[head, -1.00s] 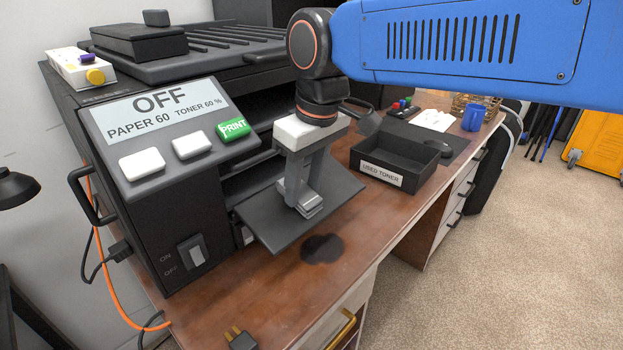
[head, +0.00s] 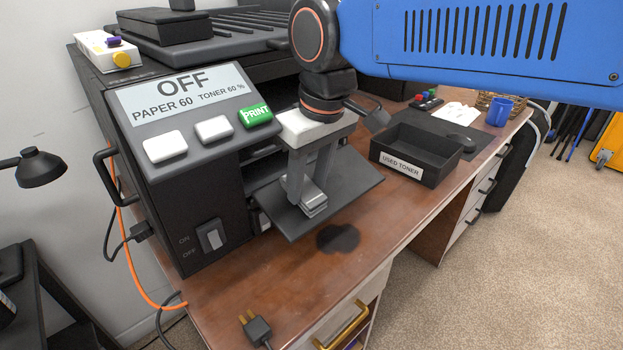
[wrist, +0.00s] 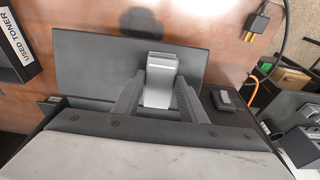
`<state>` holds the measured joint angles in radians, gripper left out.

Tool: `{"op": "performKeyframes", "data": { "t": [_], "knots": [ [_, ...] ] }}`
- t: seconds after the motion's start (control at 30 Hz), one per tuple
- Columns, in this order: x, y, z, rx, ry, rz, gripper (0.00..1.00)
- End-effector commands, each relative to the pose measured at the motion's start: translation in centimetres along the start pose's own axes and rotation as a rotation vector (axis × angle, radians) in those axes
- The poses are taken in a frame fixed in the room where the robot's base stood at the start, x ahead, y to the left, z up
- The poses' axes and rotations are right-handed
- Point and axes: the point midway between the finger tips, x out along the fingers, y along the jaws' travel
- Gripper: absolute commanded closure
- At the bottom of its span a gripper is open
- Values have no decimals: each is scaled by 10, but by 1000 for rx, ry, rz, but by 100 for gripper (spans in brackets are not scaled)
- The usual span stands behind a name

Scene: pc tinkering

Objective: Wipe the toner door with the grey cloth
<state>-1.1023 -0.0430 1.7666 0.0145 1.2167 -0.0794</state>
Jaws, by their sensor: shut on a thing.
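The toner door (head: 352,182) is a dark flat flap, folded open from the black printer's front above the desk. It also shows in the wrist view (wrist: 95,62). My gripper (head: 308,192) points down over the door, shut on the folded grey cloth (head: 314,207). In the wrist view, the cloth (wrist: 160,72) sticks out between the two fingers of my gripper (wrist: 158,98) and lies over the door. It appears to touch the door's surface, but I cannot be sure. The fingers hide part of the cloth.
The printer (head: 205,185) reads OFF. A dark stain (head: 338,238) marks the desk below the door. An open used toner tray (head: 402,172) stands right of the door. A plug (head: 255,328) lies at the desk's near end.

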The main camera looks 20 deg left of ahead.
Motion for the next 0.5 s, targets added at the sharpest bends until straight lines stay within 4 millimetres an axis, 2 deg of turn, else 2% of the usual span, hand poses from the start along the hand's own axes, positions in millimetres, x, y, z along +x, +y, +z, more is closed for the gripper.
{"op": "performKeyframes", "data": {
  "t": [0.07,0.5],
  "knots": [
    [2,0,1,-4,-5,-4,94],
    [0,32,1,-1,-4,-1,94]
  ]
}}
